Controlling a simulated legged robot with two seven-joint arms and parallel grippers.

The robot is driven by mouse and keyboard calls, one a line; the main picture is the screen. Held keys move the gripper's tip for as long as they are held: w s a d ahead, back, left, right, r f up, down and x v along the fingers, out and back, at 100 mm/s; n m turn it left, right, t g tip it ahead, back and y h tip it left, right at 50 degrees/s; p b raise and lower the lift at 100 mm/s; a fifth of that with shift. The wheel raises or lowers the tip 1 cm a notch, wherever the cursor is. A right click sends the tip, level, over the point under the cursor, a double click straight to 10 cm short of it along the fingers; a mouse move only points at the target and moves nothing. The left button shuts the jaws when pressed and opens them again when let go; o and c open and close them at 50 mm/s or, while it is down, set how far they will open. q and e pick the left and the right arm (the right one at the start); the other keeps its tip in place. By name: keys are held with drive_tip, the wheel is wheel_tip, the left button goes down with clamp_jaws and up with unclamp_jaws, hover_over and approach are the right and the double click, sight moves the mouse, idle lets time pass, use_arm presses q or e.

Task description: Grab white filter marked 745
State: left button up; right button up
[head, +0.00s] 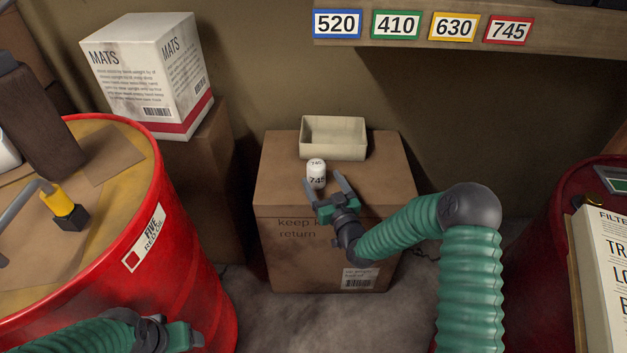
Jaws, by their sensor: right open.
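The white filter (316,174) marked 745 stands upright on a cardboard box (275,180), in front of a shallow cream tray. My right gripper (325,180) is open and reaches over the box top from the front right. Its fingers point toward the filter, one by the filter's lower left and the other to its right. I cannot tell whether either finger touches it. My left gripper (182,336) is low at the left, in front of the red drum; its fingers are not clear.
The empty-looking cream tray (333,151) sits at the back of the box. A red drum (190,260) stands at left and another (560,210) at right. A MATS carton (150,75) is back left. A shelf above carries number labels, including 745 (508,30).

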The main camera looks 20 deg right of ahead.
sight(313, 161)
drive_tip(key=w+b, duration=0.1)
drive_tip(key=w, duration=0.3)
drive_tip(key=w+b, duration=0.2)
drive_tip(key=w, duration=0.3)
drive_tip(key=shift+w+a+f, duration=0.2)
drive_tip(key=shift+w, duration=0.05)
drive_tip(key=shift+s+r, duration=0.1)
drive_tip(key=shift+c, duration=0.6)
drive_tip(key=c, duration=1.4)
clamp_jaws()
drive_tip(key=shift+r, duration=0.1)
